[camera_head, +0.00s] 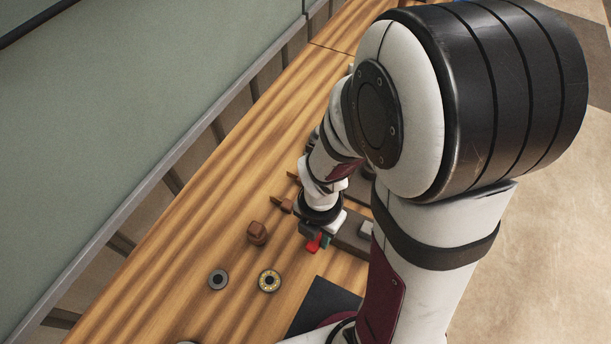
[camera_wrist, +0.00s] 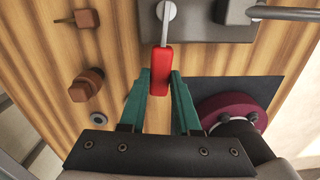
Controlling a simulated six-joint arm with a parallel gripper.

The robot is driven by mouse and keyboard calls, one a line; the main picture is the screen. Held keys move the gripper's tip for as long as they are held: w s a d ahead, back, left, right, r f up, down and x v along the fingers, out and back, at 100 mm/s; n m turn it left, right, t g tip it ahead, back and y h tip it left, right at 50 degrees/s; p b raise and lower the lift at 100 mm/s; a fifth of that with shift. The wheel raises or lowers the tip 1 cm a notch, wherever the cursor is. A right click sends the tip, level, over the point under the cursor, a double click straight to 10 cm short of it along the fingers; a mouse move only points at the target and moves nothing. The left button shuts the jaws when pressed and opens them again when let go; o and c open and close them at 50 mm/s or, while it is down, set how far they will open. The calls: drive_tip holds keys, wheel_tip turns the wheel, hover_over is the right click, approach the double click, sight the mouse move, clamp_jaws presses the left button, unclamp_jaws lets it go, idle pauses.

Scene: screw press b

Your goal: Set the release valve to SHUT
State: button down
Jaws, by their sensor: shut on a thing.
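The red handle (camera_wrist: 161,68) of the release valve is in the wrist view, on a thin metal rod that runs up to a round pivot (camera_wrist: 167,11) on a grey metal base (camera_wrist: 226,20). The green fingers of my gripper (camera_wrist: 160,80) are shut on the handle, one on each side. In the camera_head view, the red handle (camera_head: 314,244) shows just below my gripper (camera_head: 314,235), over the wooden bench. My arm hides much of the press there. No SHUT or OPEN marking can be read.
Brown blocks (camera_head: 257,233) stand left of my gripper on the bench (camera_head: 160,290). A dark mat (camera_head: 322,303) is close by. A maroon round part (camera_wrist: 232,108) sits right of my fingers.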

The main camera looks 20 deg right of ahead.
drive_tip(key=c, duration=0.6)
unclamp_jaws()
wheel_tip(320, 180, up, 16)
drive_tip(key=shift+f, duration=0.1)
drive_tip(key=shift+c, duration=0.3)
